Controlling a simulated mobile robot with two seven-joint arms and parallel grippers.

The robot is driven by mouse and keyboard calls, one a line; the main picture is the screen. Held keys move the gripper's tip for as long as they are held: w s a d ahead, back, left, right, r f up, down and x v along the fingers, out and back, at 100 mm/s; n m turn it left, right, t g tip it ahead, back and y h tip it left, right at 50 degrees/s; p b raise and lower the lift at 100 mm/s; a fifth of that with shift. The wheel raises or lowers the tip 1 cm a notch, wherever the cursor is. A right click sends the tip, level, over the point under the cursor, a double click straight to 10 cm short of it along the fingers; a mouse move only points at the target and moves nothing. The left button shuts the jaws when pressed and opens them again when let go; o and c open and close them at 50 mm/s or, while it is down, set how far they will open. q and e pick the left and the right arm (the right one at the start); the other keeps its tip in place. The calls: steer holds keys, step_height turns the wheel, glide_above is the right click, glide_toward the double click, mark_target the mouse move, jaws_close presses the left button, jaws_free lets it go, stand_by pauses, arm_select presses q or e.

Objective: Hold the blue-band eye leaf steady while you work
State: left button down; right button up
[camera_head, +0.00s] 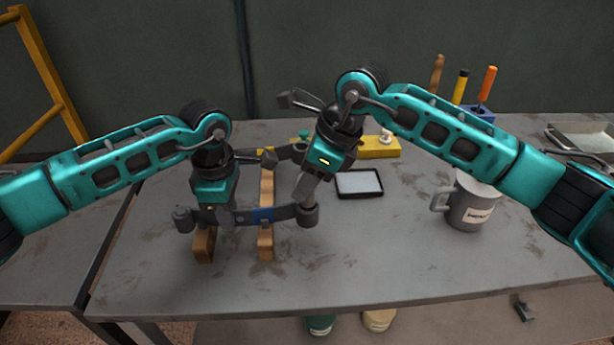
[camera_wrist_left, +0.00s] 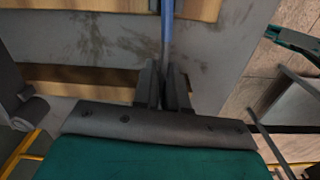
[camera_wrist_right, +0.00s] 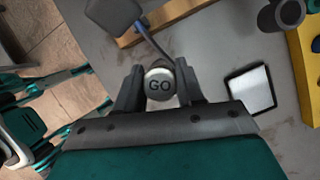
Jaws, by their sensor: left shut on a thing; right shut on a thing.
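The blue-band eye leaf (camera_head: 277,214) is a dark grey bar with a rolled eye at each end and a blue band. It lies across two wooden rails (camera_head: 265,240). My left gripper (camera_head: 225,216) is shut on the leaf left of the band; the left wrist view shows the leaf's edge (camera_wrist_left: 167,35) between the fingers. My right gripper (camera_head: 305,196) is at the leaf's right end, shut on a round gauge marked GO (camera_wrist_right: 159,85). The gauge is over the right eye; whether it sits inside the eye is hidden.
Another dark leaf (camera_head: 288,153) lies behind, partly hidden by my right arm. A yellow block (camera_head: 380,149), a black-framed white pad (camera_head: 359,183), a grey mug (camera_head: 468,207) and a blue tool holder (camera_head: 477,112) stand to the right. The bench front is clear.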

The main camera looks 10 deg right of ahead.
mark_target(299, 177)
steer(key=shift+f, duration=0.4)
steer(key=shift+r, duration=0.15)
steer(key=shift+r, duration=1.4)
steer(key=shift+f, duration=0.95)
steer(key=shift+f, duration=1.9)
stand_by(0.5)
steer(key=o, duration=1.4)
steer(key=shift+r, duration=0.1)
steer(key=shift+c, duration=0.2)
steer(key=shift+r, duration=3.55)
